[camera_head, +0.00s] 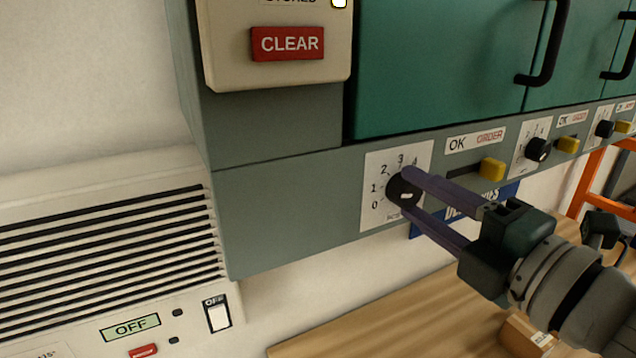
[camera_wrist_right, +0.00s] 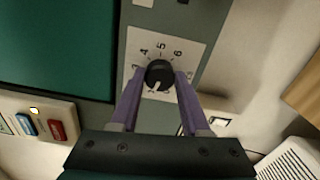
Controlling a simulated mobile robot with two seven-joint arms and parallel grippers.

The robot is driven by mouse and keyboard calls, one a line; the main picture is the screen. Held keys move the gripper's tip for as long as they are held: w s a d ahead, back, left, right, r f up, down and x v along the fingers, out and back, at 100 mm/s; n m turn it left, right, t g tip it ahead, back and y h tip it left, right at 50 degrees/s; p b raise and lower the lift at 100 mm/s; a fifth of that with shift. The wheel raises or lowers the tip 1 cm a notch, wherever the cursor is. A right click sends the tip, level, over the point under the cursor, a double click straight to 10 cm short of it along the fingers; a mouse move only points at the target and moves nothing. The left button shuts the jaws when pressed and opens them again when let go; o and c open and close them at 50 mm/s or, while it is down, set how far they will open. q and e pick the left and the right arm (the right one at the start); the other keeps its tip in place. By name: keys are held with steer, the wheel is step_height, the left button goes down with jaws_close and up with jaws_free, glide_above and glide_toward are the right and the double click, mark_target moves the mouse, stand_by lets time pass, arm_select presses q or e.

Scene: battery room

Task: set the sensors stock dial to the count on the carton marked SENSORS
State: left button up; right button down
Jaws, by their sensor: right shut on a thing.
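My right gripper (camera_head: 403,188) is shut on a round black dial knob (camera_head: 401,190) on the grey panel under the green cabinet. Its two purple fingers are on either side of the knob, as the right wrist view (camera_wrist_right: 160,82) also shows. The white dial plate (camera_head: 372,212) shows 0 to 4 in the head view; 4, 5 and 6 show in the wrist view. A white mark is on the knob; I cannot tell which number it points to. The label under the dial is mostly hidden. A cardboard carton (camera_head: 527,336) is on the wooden table; its marking is unreadable. My left gripper is not in view.
A yellow slider (camera_head: 492,168) sits below an OK/ORDER label, right of the dial. More dials (camera_head: 538,150) and sliders follow along the panel. A red CLEAR button (camera_head: 287,43) is above left. A wall unit (camera_head: 110,250) reading OFF is at left; the wooden table (camera_head: 400,318) is below.

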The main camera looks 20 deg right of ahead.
steer(key=m, duration=0.3)
steer(key=shift+m+p, duration=0.35)
steer(key=shift+m, duration=0.05)
steer(key=m+p, duration=0.1)
steer(key=m, duration=0.2)
steer(key=shift+m, duration=0.3)
steer(key=m, duration=0.3)
steer(key=shift+m+p, duration=0.3)
steer(key=shift+p, duration=0.05)
steer(key=shift+m+p, duration=0.4)
steer(key=shift+m, duration=1.5)
steer(key=shift+a, duration=0.1)
steer(key=shift+c, duration=1.9)
jaws_free()
steer(key=shift+f, duration=0.1)
